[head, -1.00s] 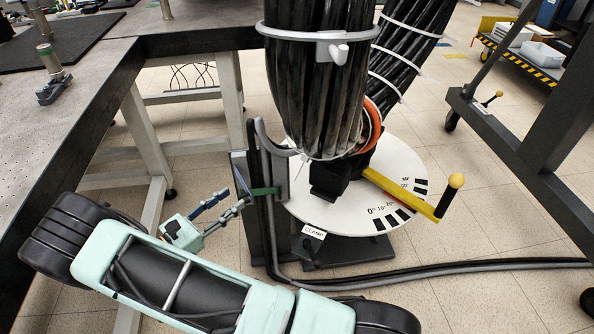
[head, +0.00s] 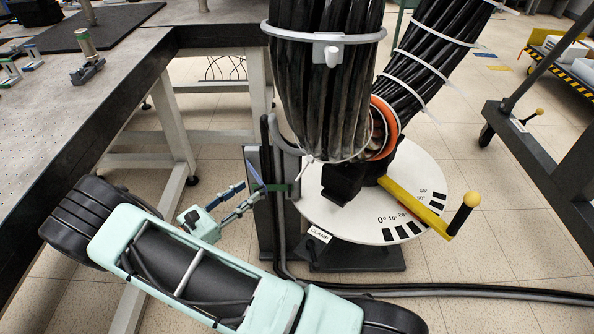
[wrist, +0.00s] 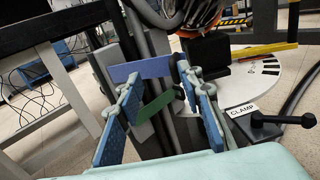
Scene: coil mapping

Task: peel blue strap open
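The blue strap (head: 254,171) is a short flat band at the dark upright post, sticking out from it at a slant in the head view. In the wrist view the blue strap (wrist: 142,68) lies across the space just beyond my fingertips. A green strap (wrist: 156,104) lies below it and also shows in the head view (head: 272,188). My gripper (head: 240,197) is at the left side of the post, close to both straps. In the wrist view its blue-padded fingers (wrist: 158,75) are apart, with nothing visibly clamped. Whether a fingertip touches the blue strap I cannot tell.
Grey and black hoses (head: 279,240) run down the post and along the floor. A round white dial plate (head: 405,170) with a yellow handle (head: 415,208) stands right of it. A CLAMP tag (head: 319,234) sits in front. A workbench (head: 70,130) fills the left.

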